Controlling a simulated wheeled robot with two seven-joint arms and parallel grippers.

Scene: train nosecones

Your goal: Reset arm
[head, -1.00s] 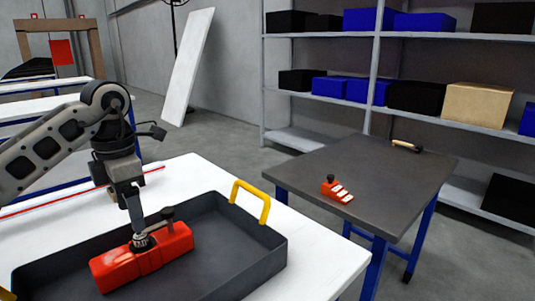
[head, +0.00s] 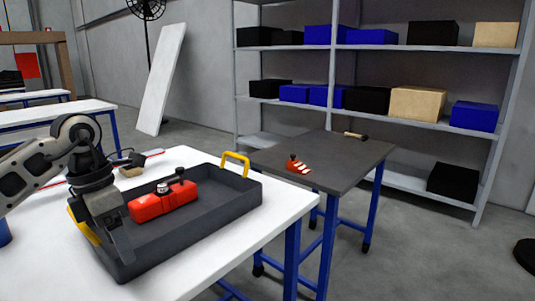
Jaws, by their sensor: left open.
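My left arm comes in from the left, and its gripper (head: 122,246) hangs over the left part of the dark tray (head: 215,222). The gripper is open and holds nothing; its fingertips are small and dark against the tray. A red nosecone part (head: 160,202) with a dark knob on top lies inside the tray, to the right of the gripper and apart from it. The tray has yellow handles (head: 236,158) and stands on a white table (head: 262,226). My right gripper is not in view.
A dark-topped table (head: 335,165) stands to the right, with a small red-and-white piece (head: 298,167) and a light-handled tool (head: 355,136) on it. Shelves (head: 380,47) with blue, black and tan boxes stand behind. A white panel (head: 160,80) leans on the wall.

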